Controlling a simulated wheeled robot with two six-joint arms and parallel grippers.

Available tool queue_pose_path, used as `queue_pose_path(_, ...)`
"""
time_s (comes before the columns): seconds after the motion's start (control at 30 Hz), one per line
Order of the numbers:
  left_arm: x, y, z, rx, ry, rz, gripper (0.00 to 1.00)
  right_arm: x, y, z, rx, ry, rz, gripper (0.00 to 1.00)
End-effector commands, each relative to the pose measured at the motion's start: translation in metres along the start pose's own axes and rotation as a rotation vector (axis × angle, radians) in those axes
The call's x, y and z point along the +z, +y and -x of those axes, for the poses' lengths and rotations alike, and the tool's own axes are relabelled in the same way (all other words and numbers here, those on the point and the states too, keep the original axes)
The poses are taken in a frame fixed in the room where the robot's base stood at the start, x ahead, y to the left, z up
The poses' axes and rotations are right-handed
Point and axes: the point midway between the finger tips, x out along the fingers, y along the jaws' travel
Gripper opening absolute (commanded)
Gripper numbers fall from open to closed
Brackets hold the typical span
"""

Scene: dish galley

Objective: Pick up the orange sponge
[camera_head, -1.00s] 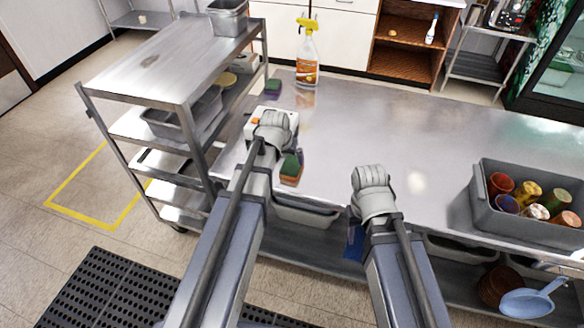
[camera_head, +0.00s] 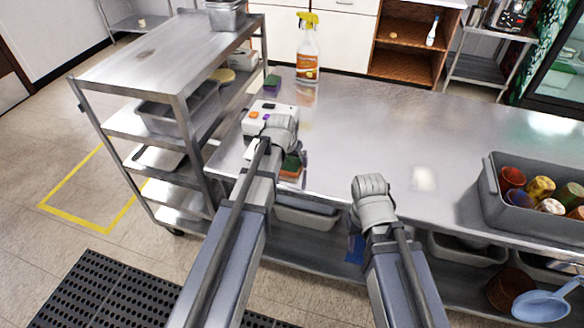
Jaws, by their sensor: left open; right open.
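A sponge with a green top and an orange lower side (camera_head: 291,171) lies near the front left edge of the steel table (camera_head: 420,130). My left gripper (camera_head: 281,128) is open and sits just above it in the head view. The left wrist and arm hide part of the sponge. I cannot tell whether they touch. My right gripper (camera_head: 370,186) is open and empty near the table's front edge, to the right of the sponge.
A dark green and purple sponge (camera_head: 272,82) and a spray bottle (camera_head: 307,60) stand further back. A steel cart (camera_head: 150,65) is at left, a grey bin of cups (camera_head: 488,195) at right. The table's middle is clear.

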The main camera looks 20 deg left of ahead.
Motion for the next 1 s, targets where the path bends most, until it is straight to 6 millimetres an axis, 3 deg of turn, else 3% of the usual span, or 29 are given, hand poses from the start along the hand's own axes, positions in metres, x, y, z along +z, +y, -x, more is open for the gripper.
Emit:
queue_pose_path(0.93, 0.0017, 0.0000, -0.0032, 0.000, 0.000, 0.000, 1.00, -0.0002, -0.0003, -0.0036, 0.000, 0.000, 0.000, 0.50)
queue_pose_path(1.0, 0.0017, 0.0000, -0.0032, 0.000, 0.000, 0.000, 0.93, -0.0002, -0.0003, -0.0036, 0.000, 0.000, 0.000, 0.50)
